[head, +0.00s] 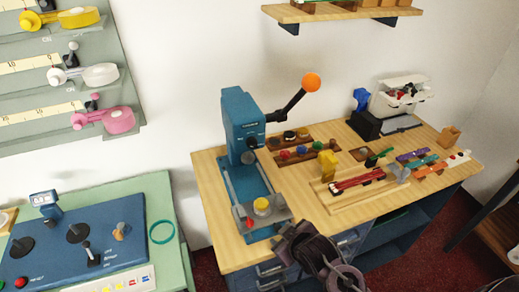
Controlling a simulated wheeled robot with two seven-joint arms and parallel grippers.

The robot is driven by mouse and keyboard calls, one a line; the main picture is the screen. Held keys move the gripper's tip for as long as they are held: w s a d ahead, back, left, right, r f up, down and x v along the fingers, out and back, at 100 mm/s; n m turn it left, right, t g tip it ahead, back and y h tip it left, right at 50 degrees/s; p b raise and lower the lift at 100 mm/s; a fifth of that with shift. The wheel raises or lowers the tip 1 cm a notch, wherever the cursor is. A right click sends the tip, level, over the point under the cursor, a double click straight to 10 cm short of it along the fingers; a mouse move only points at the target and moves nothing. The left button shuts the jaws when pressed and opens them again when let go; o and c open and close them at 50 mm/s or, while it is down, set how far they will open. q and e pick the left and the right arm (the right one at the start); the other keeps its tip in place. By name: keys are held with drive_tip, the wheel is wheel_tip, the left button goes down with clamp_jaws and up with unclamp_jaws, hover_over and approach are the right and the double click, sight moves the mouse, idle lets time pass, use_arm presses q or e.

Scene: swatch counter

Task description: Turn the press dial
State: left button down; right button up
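The blue press (242,115) stands at the left part of the wooden counter. A small dark round knob (252,142), which looks like the press dial, sits on the front of its head. Its setting is too small to read. A lever with an orange ball (311,82) sticks out to the right of the head. A yellow round piece (262,205) sits on the plate at the press's front. My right gripper (290,232), dark grey, is at the counter's front edge, below and right of the dial and apart from it. Its fingers are unclear. My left gripper is out of view.
Wooden racks with coloured caps (301,151), a yellow block (327,160) and a tray with red strips (357,181) lie right of the press. A blue control panel (60,245) on a green table stands left. A shelf (340,12) hangs above.

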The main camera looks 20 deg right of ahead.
drive_tip(key=w+r+n+t+y, duration=0.2)
drive_tip(key=w+r+n+t, duration=0.35)
drive_tip(key=w+r, duration=0.25)
drive_tip(key=n+t+y, duration=0.5)
drive_tip(key=n, duration=0.1)
approach(256, 147)
drive_tip(key=w+r, duration=0.1)
drive_tip(key=w, duration=0.1)
drive_tip(key=shift+g, duration=0.25)
drive_tip(key=p+x, duration=0.1)
drive_tip(key=x, duration=0.2)
drive_tip(key=p+x, duration=0.2)
drive_tip(key=x, duration=0.1)
drive_tip(key=shift+a, duration=0.35)
drive_tip(key=shift+w+a, duration=0.25)
drive_tip(key=shift+w, duration=0.15)
drive_tip(key=shift+f, duration=0.1)
drive_tip(key=c, duration=0.9)
